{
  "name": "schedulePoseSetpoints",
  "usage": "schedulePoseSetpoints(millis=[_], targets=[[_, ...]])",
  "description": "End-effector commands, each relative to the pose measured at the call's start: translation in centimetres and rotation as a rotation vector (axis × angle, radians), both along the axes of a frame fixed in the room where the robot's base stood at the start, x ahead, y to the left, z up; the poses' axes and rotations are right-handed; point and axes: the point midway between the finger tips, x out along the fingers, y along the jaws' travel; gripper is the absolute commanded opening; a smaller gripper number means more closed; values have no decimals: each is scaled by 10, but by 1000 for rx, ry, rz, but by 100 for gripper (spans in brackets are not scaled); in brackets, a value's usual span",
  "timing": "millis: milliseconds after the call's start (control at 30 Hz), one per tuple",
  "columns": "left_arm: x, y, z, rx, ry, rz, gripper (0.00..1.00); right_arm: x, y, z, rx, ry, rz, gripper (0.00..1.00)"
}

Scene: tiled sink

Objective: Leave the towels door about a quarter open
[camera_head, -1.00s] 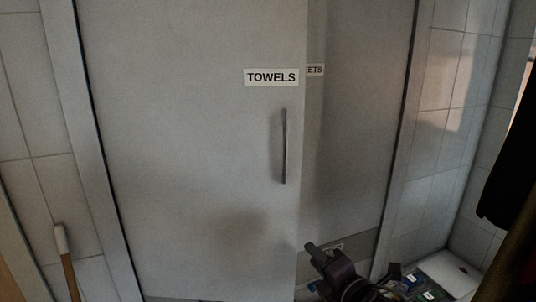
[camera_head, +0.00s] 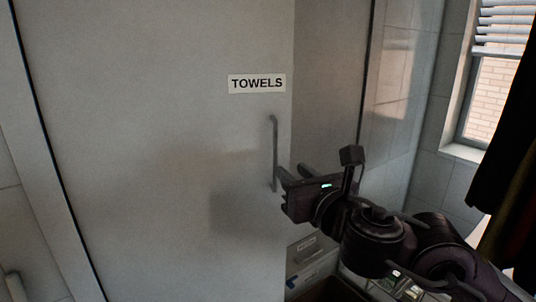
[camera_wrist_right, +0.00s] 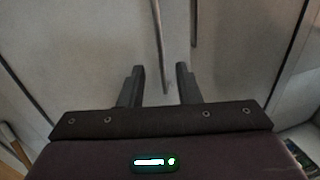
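The grey towels door (camera_head: 160,130) fills the left and middle of the head view, with a white TOWELS label (camera_head: 257,83). Its slim vertical bar handle (camera_head: 274,150) is near the door's right edge. My right gripper (camera_head: 287,172) is at the lower part of the handle, coming from the right. In the right wrist view my gripper (camera_wrist_right: 159,70) is open, its two fingers apart, and the handle (camera_wrist_right: 158,45) runs between them. I cannot tell whether a finger touches it. My left gripper is not in view.
Right of the door edge is a darker recessed surface (camera_head: 326,90), with a labelled box (camera_head: 307,246) low down. A tiled wall (camera_head: 395,110) and a window (camera_head: 494,95) with blinds are at the right. Dark cloth (camera_head: 505,150) hangs at the right edge.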

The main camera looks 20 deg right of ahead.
Motion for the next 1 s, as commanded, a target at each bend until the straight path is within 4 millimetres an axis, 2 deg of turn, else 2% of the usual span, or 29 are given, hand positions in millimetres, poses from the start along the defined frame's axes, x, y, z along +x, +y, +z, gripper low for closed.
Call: schedulePoseSetpoints(millis=[167, 400, 600, 933, 1000], targets=[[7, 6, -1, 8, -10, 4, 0, 11, 1, 4, -28, -12, -3, 30], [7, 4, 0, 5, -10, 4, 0, 50, 6, 5, -25, -12, -2, 30], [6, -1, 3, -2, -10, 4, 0, 71, 8, 5, -26, -10, -2, 30], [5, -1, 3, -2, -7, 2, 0, 75, 9, 4, -28, -11, -2, 30], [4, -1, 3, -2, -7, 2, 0, 75, 9, 4, -28, -11, -2, 21]])
